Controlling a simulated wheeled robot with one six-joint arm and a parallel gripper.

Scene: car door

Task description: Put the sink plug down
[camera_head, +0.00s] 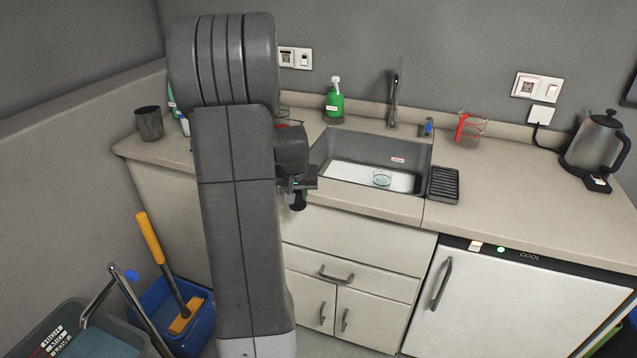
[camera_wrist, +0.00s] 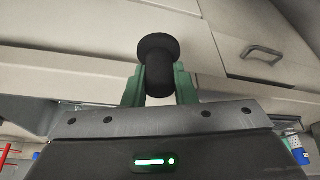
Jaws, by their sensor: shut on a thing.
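The black sink plug (camera_wrist: 156,62) is between the two green fingers of my gripper (camera_wrist: 158,85) in the wrist view, with its round end facing the camera. My gripper (camera_head: 298,187) also shows in the head view, shut on the plug (camera_head: 298,202), in front of the counter's front edge and left of the sink. My arm hides part of the counter's left side.
A ribbed black tray (camera_head: 443,184) lies right of the sink. A green soap bottle (camera_head: 334,104), the faucet (camera_head: 394,100) and a jug with red trim (camera_head: 469,130) stand behind. A kettle (camera_head: 597,146) is far right. The counter between tray and kettle is clear.

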